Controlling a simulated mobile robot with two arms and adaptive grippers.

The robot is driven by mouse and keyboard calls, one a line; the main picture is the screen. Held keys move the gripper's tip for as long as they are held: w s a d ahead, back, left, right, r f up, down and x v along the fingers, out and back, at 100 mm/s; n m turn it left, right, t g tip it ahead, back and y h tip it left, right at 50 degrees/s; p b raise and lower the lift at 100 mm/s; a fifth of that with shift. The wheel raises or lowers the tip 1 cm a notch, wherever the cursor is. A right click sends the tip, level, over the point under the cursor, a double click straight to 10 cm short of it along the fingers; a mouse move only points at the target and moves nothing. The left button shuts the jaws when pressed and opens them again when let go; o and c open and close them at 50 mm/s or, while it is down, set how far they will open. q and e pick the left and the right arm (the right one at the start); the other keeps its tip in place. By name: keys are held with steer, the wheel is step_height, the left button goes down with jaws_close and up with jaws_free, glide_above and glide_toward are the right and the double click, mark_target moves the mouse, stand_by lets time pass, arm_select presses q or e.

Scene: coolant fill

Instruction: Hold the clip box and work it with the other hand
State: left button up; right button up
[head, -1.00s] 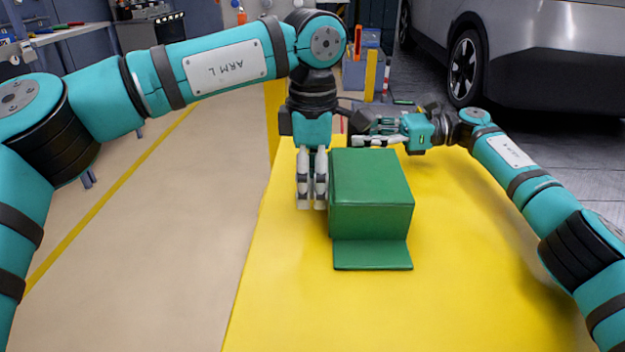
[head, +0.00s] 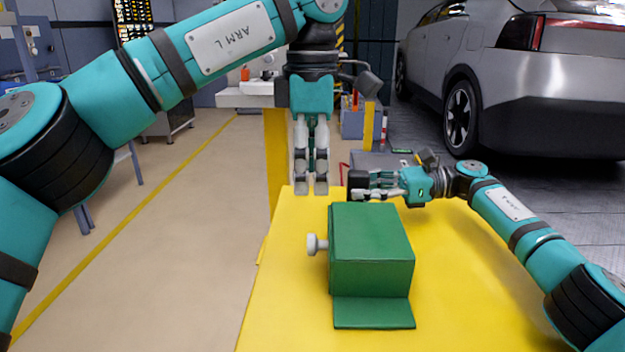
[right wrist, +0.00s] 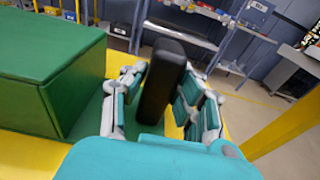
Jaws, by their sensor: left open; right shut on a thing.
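The clip box (head: 371,262) is a green block with a flat green flange at its near edge, standing on the yellow top. A pale knob (head: 314,244) sticks out from its left side. My left gripper (head: 311,187) is open and empty, above and beyond the knob, apart from the box. My right gripper (head: 372,185) is behind the box, shut on an upright black grip (right wrist: 162,80). In the right wrist view the grip stands between the fingers, beside the green box (right wrist: 45,65).
The yellow top (head: 470,275) is clear to the right of the box and in a strip on its left. A silver car (head: 520,80) stands at the back right. Shelves (right wrist: 190,40) and a bench stand further back.

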stand_by(0.4)
steer(key=o, duration=1.1)
